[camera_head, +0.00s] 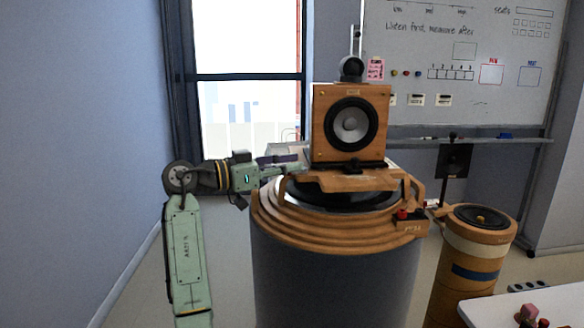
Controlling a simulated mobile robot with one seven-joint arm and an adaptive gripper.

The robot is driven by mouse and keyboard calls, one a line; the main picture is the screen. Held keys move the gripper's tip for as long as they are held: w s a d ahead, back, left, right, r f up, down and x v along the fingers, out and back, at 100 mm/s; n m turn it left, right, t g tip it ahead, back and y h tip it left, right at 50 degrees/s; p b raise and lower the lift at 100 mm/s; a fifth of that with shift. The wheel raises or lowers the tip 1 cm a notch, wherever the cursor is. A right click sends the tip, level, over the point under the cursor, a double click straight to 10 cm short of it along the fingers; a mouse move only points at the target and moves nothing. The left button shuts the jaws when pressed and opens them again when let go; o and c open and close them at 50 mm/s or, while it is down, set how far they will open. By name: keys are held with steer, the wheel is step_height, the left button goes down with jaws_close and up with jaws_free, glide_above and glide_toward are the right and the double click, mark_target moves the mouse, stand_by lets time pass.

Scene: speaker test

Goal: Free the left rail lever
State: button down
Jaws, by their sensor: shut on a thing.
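The wooden speaker (350,126), with its grey round cone, stands upright on a wooden sled (352,180) above a round stepped wooden turntable (320,232). My gripper (297,168) reaches in from the left, level with the foot of the speaker. Its jaws are shut on a small part at the left end of the sled, where the left rail lever would be. The lever is mostly hidden by the fingers and too small to make out. A curved wooden rail (412,188) shows at the right side of the sled.
A red button (402,214) sits on a wooden block at the turntable's right front. A wooden cylinder (478,240) with a black top stands to the right. A white table (530,308) is at the lower right. The whiteboard (465,60) is behind. Open floor lies left.

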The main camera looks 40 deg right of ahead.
steer(key=shift+w+d+m+g+y, duration=0.15)
steer(key=shift+m+g+y, duration=0.3)
steer(key=shift+m+g, duration=0.55)
steer(key=shift+w+d+m+g+y, duration=0.1)
steer(key=shift+m+g+y, duration=0.45)
steer(key=shift+g, duration=0.75)
steer(key=shift+w+f+m+g, duration=0.1)
steer(key=shift+m+g, duration=0.25)
steer(key=shift+g, duration=0.05)
steer(key=c, duration=1.6)
jaws_free()
steer(key=shift+o, duration=0.2)
steer(key=shift+w+a, duration=0.1)
steer(key=shift+a, duration=0.05)
steer(key=v, duration=1.1)
steer(key=shift+w+a, duration=0.2)
steer(key=shift+a, duration=0.1)
